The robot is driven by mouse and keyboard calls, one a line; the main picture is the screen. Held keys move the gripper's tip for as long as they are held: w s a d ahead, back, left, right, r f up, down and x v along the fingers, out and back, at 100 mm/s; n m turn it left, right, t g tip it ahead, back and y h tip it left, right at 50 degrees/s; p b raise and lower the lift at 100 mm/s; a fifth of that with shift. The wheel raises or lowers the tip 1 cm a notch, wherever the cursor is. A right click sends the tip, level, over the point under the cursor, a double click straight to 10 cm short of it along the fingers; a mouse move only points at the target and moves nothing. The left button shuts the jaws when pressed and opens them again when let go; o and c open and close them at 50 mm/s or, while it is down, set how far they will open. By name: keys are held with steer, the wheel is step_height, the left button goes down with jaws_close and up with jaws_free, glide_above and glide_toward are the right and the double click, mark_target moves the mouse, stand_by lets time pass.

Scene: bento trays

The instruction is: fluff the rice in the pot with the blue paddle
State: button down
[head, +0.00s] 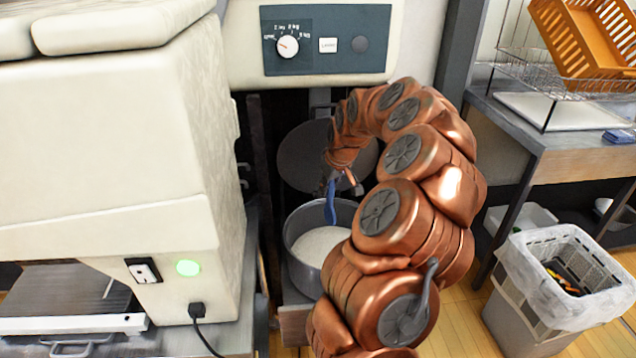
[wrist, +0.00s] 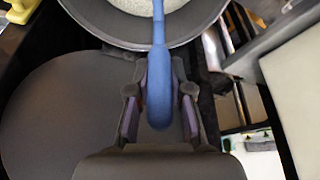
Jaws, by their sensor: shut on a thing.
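The blue paddle (head: 330,203) hangs from my gripper (head: 337,186) above the pot in the head view. In the wrist view my gripper (wrist: 159,105) is shut on the handle of the blue paddle (wrist: 158,60), which points towards the pot (wrist: 187,31). The grey round pot (head: 297,221) stands below, under the machine with the dial. White rice (head: 318,243) fills its bottom with a fairly flat surface. In the wrist view the rice (wrist: 130,5) shows at the top edge. The paddle's tip is out of the wrist view, and my arm hides the pot's right side.
A dark round lid (head: 300,155) stands behind the pot. A cream machine (head: 110,150) stands close on the left. A control panel (head: 340,60) is above. A lined bin (head: 560,265) and a steel table (head: 560,140) with an orange basket (head: 590,40) are on the right.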

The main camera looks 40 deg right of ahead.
steer(key=n, duration=0.1)
steer(key=n+y+b, duration=0.1)
steer(key=n, duration=0.1)
steer(key=shift+w+a+r+n+b, duration=0.25)
steer(key=shift+a+r+n+b, duration=0.05)
steer(key=shift+a+b, duration=0.1)
steer(key=shift+f+b, duration=0.45)
steer(key=shift+f, duration=2.1)
step_height(320, 180, down, 17)
steer(key=b, duration=0.8)
steer(key=shift+r, duration=0.15)
